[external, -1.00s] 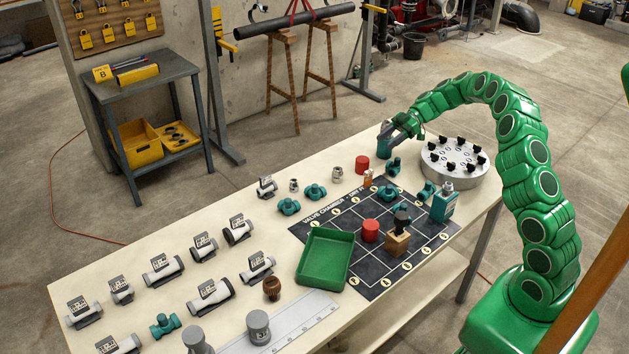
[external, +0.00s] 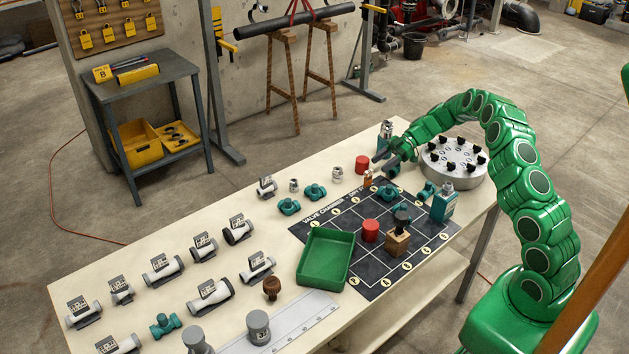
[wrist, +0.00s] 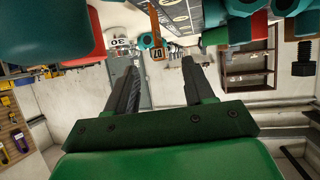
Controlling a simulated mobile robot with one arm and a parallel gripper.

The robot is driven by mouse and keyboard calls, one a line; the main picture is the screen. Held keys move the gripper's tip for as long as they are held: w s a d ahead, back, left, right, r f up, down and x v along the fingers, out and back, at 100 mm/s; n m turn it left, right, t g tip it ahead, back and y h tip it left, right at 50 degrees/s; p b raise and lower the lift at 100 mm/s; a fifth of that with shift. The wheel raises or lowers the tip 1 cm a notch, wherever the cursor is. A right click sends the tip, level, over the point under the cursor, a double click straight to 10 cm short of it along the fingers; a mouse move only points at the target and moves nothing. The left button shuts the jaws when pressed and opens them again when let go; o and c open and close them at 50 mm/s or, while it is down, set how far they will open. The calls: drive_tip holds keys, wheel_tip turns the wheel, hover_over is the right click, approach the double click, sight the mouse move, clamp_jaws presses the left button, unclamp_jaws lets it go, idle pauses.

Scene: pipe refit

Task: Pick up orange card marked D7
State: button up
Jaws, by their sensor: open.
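The orange card marked D7 (wrist: 154,27) stands out ahead of my fingers in the wrist view, with its dark label close to the gap between the fingertips. In the external view it is a small orange tag (external: 368,179) at the far edge of the dark grid mat, close to a red cylinder. My gripper (wrist: 160,66) is open, with nothing between its fingers. In the external view my gripper (external: 376,166) is low over the table, just above and right of the card. I cannot tell whether a finger touches the card.
A red cylinder (external: 361,164) stands close left of my gripper and a teal fitting (external: 389,195) close below right. A round grey plate with black knobs (external: 454,162) is to the right. Bare tabletop lies behind the red cylinder.

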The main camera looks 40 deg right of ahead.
sight(372, 170)
drive_tip(key=shift+x, duration=2.65)
drive_tip(key=shift+c, duration=0.3)
clamp_jaws()
